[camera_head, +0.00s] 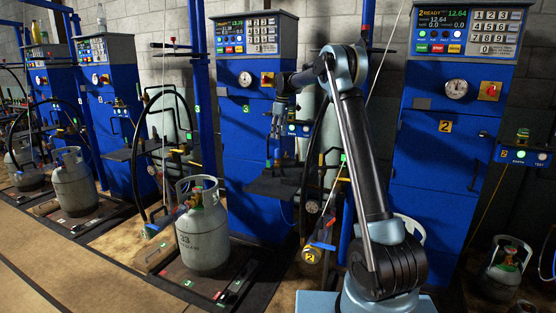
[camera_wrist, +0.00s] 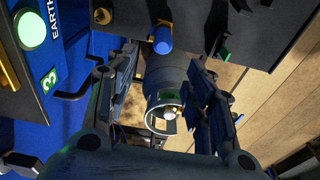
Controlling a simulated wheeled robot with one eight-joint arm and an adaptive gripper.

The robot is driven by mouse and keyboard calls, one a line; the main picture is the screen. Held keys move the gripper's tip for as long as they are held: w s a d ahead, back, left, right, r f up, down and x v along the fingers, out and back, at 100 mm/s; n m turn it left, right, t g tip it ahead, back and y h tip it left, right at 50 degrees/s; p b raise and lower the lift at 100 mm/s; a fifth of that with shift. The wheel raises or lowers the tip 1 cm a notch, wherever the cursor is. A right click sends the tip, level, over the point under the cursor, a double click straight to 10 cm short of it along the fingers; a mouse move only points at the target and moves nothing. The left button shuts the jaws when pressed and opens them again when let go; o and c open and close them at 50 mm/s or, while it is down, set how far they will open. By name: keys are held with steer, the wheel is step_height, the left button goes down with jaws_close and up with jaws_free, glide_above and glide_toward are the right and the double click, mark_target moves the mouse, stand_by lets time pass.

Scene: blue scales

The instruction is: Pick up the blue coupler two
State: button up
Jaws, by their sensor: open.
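A yellow tag marked 2 (camera_head: 311,256) hangs low between scale stations 3 and 2 in the head view. A coupler with a blue part (camera_head: 322,245) sits beside the tag, partly lost among hoses. My gripper (camera_head: 277,129) is well above and left of it, in front of the blue station 3 cabinet. In the wrist view my gripper (camera_wrist: 163,70) has its two dark fingers spread, with nothing held. A blue cylindrical piece (camera_wrist: 163,38) shows beyond the fingertips, at a dark shelf edge. I cannot tell whether it is coupler two.
A control box with a green button (camera_wrist: 31,29) and a label 3 lies close left in the wrist view. A grey gas cylinder (camera_head: 202,235) stands on the station 3 scale. The station 2 cabinet (camera_head: 440,160) is at right. Black hoses hang between stations.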

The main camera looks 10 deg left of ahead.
glide_above(278, 153)
steer(key=w, duration=0.2)
steer(key=f, duration=0.6)
steer(key=shift+a, duration=0.3)
steer(key=shift+s+d+f, duration=0.1)
steer(key=shift+d+f, duration=0.05)
steer(key=shift+f, duration=2.6)
jaws_close()
